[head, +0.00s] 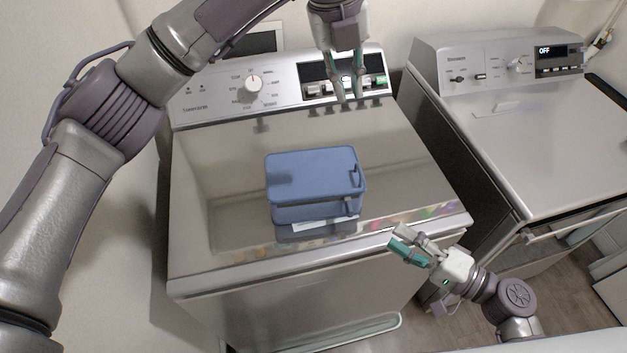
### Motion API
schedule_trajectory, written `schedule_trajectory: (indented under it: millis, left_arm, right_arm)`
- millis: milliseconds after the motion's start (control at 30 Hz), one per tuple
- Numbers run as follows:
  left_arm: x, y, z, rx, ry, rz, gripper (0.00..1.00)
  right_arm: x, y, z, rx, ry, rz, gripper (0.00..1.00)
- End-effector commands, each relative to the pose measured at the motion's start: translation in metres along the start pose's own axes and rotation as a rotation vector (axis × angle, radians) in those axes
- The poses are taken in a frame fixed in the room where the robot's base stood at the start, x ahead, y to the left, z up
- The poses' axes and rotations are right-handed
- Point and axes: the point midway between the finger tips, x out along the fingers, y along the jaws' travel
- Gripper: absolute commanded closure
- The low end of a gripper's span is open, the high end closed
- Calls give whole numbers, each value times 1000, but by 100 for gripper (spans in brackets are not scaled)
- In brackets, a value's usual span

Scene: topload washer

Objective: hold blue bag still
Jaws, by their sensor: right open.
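The blue bag (314,172) looks like a box with a flat top and a handle loop on its right side. It rests upright on the closed lid of the washer (215,245), near the front. My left gripper (349,97) points down at the washer's control panel, behind and above the bag, apart from it. Its fingers seem to have a narrow gap, but their opening is unclear. My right gripper (396,243) is open and empty at the washer's front right edge, to the right of and in front of the bag, not touching it.
The washer's control panel (215,95) with a round dial stands at the back. A second appliance (540,140) with a display reading OFF stands to the right, across a narrow gap. The lid is clear around the bag. A wall is close on the left.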

Motion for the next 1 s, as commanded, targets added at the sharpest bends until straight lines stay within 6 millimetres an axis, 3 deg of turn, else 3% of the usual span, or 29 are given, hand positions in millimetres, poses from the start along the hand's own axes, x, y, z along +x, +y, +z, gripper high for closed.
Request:
schedule_trajectory:
  millis: [100,300,1000]
  left_arm:
    - [-23,0,0,0,-1,-1,86]
    - [-43,0,0,-1,0,0,86]
    - [-45,0,0,1,1,0,86]
  right_arm:
    - [0,0,0,0,0,0,48]
    - [0,0,0,0,0,0,48]
    - [0,0,0,0,0,0,48]
